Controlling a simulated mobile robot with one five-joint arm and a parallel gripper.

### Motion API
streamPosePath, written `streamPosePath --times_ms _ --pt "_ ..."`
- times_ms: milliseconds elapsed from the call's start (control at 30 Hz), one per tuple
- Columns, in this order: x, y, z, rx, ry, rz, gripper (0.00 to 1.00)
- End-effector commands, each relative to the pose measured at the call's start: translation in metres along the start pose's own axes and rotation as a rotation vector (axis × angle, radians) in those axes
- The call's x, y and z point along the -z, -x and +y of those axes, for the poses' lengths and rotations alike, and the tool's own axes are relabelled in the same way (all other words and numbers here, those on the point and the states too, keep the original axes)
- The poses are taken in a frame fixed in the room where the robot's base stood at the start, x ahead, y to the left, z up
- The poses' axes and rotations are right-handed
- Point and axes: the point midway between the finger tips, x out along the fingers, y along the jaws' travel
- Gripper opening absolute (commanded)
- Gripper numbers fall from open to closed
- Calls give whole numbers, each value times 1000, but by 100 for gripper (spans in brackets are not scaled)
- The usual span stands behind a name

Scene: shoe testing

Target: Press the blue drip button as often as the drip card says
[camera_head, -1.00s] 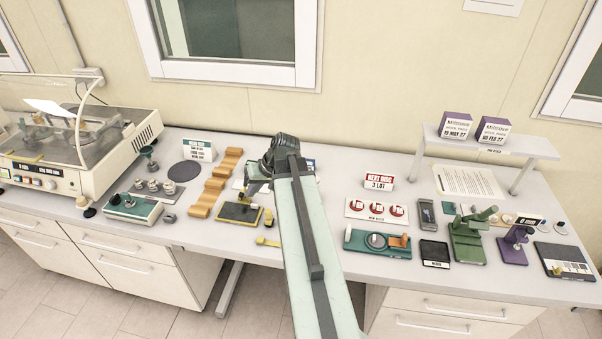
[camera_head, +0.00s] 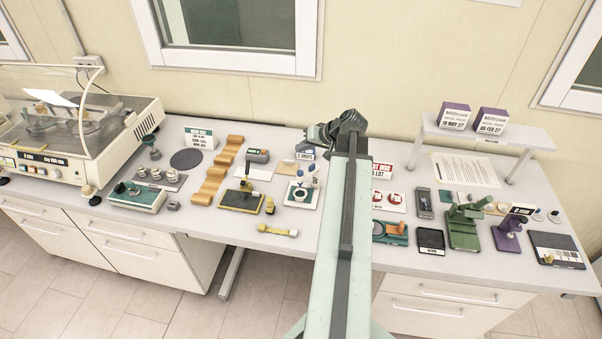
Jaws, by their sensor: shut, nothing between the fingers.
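A small drip stand (camera_head: 302,194) with a white base and blue parts stands in the middle of the bench. Its blue button is too small to make out for certain. The drip card (camera_head: 305,155), a small white card with "DROPS" on it, stands just behind the stand. The figure on the card is too small to read surely. My gripper (camera_head: 311,135) is shut and empty. In the picture it shows just above the card, pointing left, and appears apart from the stand. My arm hides part of the bench right of the stand.
A yellow-black plate device (camera_head: 241,201) and wooden steps (camera_head: 215,175) stand left of the stand. A red-topped sign (camera_head: 382,170) is partly behind my arm. Green (camera_head: 466,226) and purple (camera_head: 507,236) devices stand at right. A yellow-ended strip (camera_head: 278,231) lies at the front.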

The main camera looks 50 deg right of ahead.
Motion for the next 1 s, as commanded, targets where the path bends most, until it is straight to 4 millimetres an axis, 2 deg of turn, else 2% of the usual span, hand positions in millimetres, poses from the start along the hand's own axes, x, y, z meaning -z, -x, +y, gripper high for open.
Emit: streamPosePath --times_ms 500,1000 --pt "-39 -53 39 -1 -1 0 0" --pt "-41 -56 42 -1 -1 0 0"
